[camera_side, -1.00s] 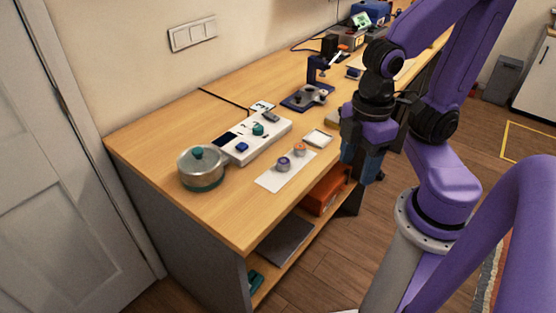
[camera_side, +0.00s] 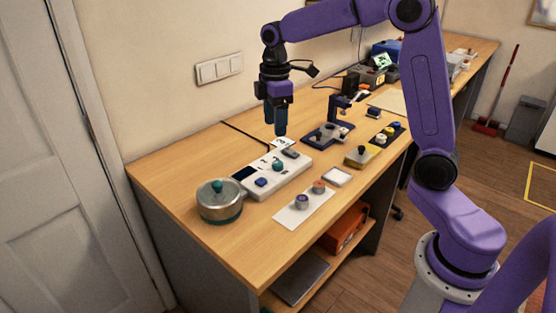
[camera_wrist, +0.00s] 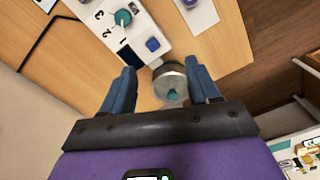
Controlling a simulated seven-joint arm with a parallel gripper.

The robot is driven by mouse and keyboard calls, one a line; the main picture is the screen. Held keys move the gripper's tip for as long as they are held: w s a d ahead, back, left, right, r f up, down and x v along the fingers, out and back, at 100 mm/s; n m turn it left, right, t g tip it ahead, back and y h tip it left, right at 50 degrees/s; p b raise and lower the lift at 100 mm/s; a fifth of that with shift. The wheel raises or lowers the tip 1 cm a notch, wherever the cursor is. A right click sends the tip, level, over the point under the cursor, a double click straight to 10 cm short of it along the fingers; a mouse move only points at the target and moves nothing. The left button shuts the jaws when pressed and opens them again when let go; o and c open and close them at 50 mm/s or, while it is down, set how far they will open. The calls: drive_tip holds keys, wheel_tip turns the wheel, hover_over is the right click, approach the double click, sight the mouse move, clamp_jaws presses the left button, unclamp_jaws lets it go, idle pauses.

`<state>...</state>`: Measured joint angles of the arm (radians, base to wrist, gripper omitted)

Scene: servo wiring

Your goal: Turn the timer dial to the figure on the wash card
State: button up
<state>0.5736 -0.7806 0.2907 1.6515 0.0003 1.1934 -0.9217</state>
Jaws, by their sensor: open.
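The timer is a white panel (camera_side: 284,181) with a teal dial (camera_side: 278,166), a blue button (camera_side: 261,182) and a dark display. In the wrist view the dial (camera_wrist: 123,18) has the figures 1, 2 and 3 beside it; its exact setting is unclear. A small white card (camera_side: 283,142) lies behind the panel, with a mark too small to read; I cannot tell for sure that it is the wash card. My gripper (camera_side: 276,131) is open and empty, pointing down above the table's back, behind the panel and apart from the dial.
A lidded steel pot (camera_side: 219,203) stands left of the panel. A white sheet with two knobs (camera_side: 302,201) lies in front. A dark cable runs behind.

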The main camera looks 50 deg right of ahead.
hover_over(278, 162)
wheel_tip(278, 162, down, 18)
drive_tip(key=shift+a+r, duration=0.1)
drive_tip(key=shift+r, duration=0.05)
idle(0.4)
drive_tip(key=shift+c, duration=0.2)
drive_tip(key=c, duration=1)
